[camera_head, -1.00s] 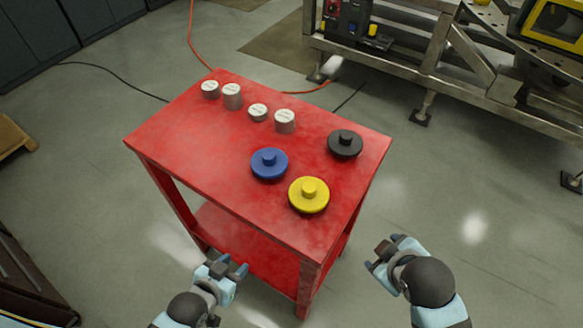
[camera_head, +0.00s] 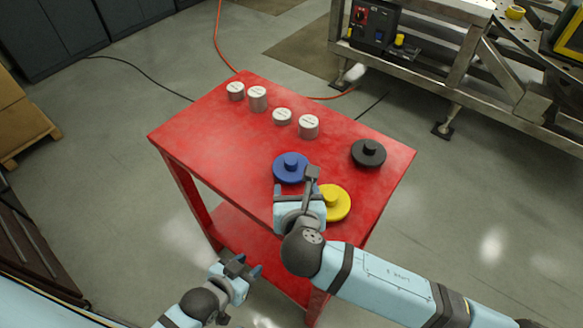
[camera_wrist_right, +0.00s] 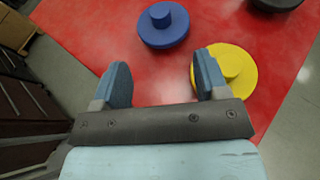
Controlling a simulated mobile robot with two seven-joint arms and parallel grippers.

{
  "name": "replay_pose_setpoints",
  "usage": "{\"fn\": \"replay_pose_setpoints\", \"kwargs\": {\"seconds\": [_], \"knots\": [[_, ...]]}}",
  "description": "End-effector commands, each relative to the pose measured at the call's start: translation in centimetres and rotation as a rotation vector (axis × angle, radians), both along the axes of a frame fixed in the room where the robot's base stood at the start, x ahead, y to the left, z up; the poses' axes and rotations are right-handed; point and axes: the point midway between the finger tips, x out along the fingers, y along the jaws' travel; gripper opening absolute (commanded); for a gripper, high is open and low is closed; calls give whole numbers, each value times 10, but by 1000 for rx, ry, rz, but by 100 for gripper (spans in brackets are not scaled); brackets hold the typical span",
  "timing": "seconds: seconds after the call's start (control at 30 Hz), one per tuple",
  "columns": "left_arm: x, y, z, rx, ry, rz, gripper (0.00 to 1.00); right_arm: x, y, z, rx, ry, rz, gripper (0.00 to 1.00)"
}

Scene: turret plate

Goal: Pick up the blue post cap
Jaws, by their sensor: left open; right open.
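The blue post cap (camera_head: 290,167), a round disc with a short knob, lies on the red table near its front edge. It also shows in the right wrist view (camera_wrist_right: 163,26), beyond the fingers. My right gripper (camera_head: 296,182) is over the table's front edge, just in front of the blue cap. In the right wrist view the right gripper (camera_wrist_right: 160,78) is open with nothing between its fingers. My left gripper (camera_head: 240,268) is open and empty, low in front of the table.
A yellow cap (camera_head: 340,203) lies right beside the right gripper, partly hidden by it. A black cap (camera_head: 368,153) sits further right. Several grey-white cylinders (camera_head: 308,126) stand along the back of the red table (camera_head: 215,145). The table's left middle is clear.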

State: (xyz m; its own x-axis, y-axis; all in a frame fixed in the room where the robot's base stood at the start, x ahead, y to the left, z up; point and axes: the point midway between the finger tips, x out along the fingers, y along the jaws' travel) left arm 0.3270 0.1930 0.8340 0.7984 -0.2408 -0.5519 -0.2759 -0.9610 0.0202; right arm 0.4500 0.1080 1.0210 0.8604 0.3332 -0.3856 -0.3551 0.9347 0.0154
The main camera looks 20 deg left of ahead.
Motion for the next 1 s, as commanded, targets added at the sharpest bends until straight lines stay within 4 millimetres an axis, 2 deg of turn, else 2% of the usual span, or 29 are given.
{"fn": "replay_pose_setpoints", "kwargs": {"seconds": [0.4, 0.67, 0.9, 1.0], "knots": [[0, 1, 2, 1, -1, 0, 43, 62, 25, -27, -16, -10, 8, 67], [1, 1, 4, 1, -4, 0, 43, 79, 31, -35, -16, -9, 6, 67], [1, 0, 8, 0, -5, -1, 43, 109, 43, -50, -15, -10, 7, 67], [1, 0, 8, 0, -5, -1, 43, 115, 45, -53, -14, -9, 7, 67]]}}
